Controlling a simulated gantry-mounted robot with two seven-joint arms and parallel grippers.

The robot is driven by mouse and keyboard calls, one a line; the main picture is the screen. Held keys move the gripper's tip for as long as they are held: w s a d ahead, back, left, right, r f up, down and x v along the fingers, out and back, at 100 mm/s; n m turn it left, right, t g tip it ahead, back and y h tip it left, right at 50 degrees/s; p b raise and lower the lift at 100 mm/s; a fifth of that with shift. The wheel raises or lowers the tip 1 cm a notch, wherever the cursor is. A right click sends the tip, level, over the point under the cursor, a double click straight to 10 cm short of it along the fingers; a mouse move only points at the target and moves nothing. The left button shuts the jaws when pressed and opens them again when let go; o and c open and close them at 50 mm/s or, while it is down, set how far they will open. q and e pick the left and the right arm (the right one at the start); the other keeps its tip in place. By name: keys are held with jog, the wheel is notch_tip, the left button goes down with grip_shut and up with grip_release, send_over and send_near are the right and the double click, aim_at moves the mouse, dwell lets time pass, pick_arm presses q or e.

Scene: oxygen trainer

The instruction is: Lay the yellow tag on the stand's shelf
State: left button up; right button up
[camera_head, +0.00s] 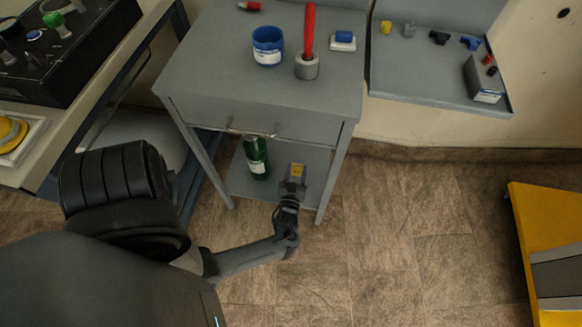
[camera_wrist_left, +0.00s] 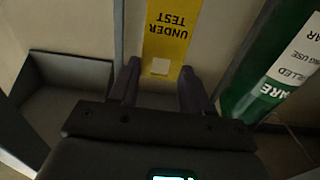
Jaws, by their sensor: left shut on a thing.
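The yellow tag (camera_head: 298,169) is in my left gripper (camera_head: 292,194), over or at the front of the lower shelf (camera_head: 242,184) of the grey stand (camera_head: 250,92). In the left wrist view the tag (camera_wrist_left: 168,32) reads "UNDER TEST" and its holed end lies between the two fingers of the left gripper (camera_wrist_left: 160,85). I cannot tell whether the tag touches the shelf. A green bottle (camera_head: 257,158) stands on the shelf to the left of the tag; it also shows in the wrist view (camera_wrist_left: 270,75). My right gripper is not in view.
The stand's top carries a blue cup (camera_head: 267,46), a grey holder (camera_head: 307,67) with a red rod, and a small blue-and-white block (camera_head: 343,40). The stand's drawer and front legs frame the shelf. A yellow object (camera_head: 545,250) is on the right; floor between is clear.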

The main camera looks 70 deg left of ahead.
aim_at(297, 173)
pick_arm(q)
notch_tip(297, 173, down, 5)
jog(key=b, duration=0.3)
jog(key=shift+d, duration=0.1)
notch_tip(297, 173, down, 4)
jog(key=b, duration=0.3)
jog(key=shift+r, duration=0.1)
jog(key=o, duration=1)
